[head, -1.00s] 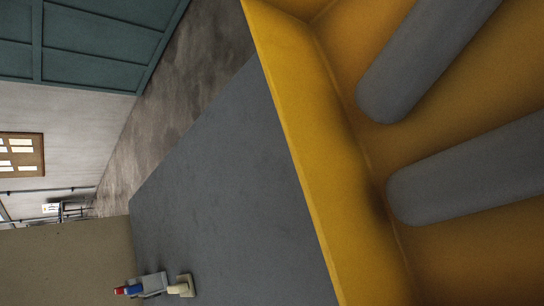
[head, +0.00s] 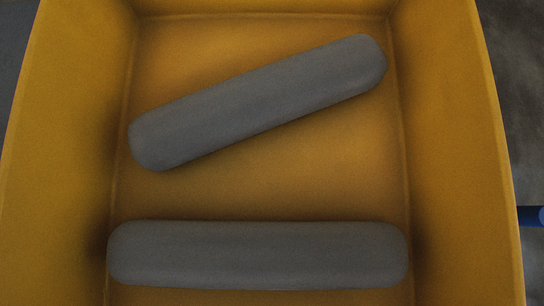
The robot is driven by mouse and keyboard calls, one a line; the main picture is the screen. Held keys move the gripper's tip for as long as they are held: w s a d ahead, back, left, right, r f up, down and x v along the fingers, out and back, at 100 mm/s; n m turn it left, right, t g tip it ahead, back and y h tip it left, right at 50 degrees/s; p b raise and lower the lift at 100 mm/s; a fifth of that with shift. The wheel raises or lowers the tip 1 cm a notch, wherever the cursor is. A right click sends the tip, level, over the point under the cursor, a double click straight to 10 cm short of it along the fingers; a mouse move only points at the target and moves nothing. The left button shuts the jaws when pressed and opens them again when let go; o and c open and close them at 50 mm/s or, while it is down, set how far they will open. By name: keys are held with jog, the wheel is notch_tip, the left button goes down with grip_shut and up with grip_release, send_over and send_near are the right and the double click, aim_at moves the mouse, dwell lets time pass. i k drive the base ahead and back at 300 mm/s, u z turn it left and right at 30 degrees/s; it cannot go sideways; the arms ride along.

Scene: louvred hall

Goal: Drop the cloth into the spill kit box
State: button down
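The spill kit box (head: 455,150) is a yellow open-topped box that fills most of the head view, seen from above. Two grey rounded rolls lie on its floor. The upper roll (head: 260,100) is tilted, its right end higher in the picture. The lower roll (head: 258,255) lies straight across. No cloth shows in the view. My gripper is not in view, so its state and anything it holds are hidden.
A dark grey surface (head: 515,120) shows beyond the box's right wall. A small blue thing (head: 530,215) sits at the right edge, just outside the box. The box floor between the rolls is bare.

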aim_at(423, 152)
jog(key=i, duration=0.85)
jog(key=z, duration=0.1)
